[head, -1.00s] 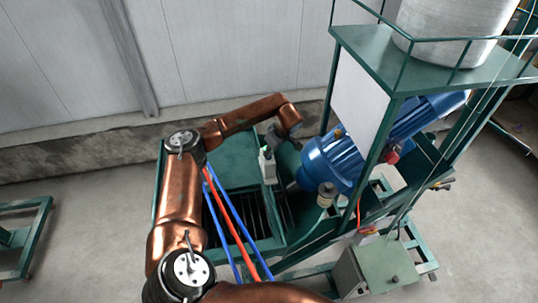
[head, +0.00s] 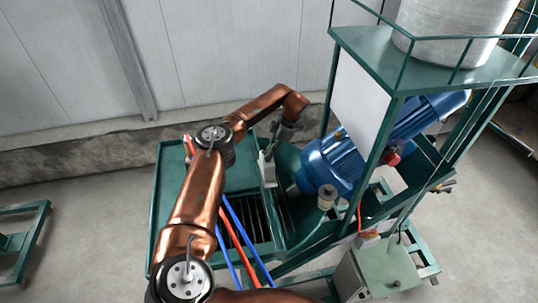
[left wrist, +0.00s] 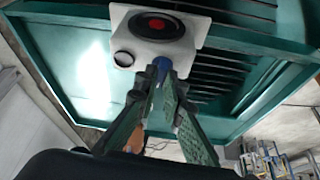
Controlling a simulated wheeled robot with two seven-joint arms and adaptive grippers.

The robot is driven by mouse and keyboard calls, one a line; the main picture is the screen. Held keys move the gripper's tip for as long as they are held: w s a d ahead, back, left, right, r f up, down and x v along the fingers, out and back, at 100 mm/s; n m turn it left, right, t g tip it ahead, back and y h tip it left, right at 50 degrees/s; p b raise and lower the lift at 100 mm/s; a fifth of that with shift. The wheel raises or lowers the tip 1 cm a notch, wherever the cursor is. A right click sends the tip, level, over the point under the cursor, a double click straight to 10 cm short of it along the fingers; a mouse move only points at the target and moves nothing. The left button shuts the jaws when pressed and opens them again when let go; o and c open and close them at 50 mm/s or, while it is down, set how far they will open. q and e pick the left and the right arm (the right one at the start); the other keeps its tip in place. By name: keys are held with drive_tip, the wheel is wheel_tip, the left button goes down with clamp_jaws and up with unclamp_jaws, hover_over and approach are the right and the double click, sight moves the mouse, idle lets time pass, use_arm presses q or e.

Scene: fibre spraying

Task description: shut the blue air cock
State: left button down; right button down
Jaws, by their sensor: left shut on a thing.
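The blue air cock (left wrist: 161,72) shows as a small blue piece between my left fingertips in the left wrist view, just below a white block (left wrist: 157,38) with a red disc and a dark ring. My left gripper (left wrist: 158,82) is shut on the blue cock, and its fingers cover much of it. In the head view my left gripper (head: 271,147) reaches down beside the pale block (head: 267,169) on the green machine. The cock itself cannot be made out there. My right gripper is not in view.
The green machine frame (head: 165,165) has a slatted opening. A large blue motor (head: 333,163) stands close right of my gripper. A green post stand carries a white tank (head: 449,30). Blue and red hoses (head: 248,240) run near my arm. A grey box (head: 378,268) sits lower right.

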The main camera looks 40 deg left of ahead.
use_arm(q)
drive_tip(key=shift+n+h, duration=0.3)
drive_tip(key=shift+n, duration=0.3)
drive_tip(key=c, duration=2)
unclamp_jaws()
drive_tip(key=shift+c, duration=0.2)
drive_tip(key=v, duration=1.2)
drive_tip(key=shift+w, duration=0.2)
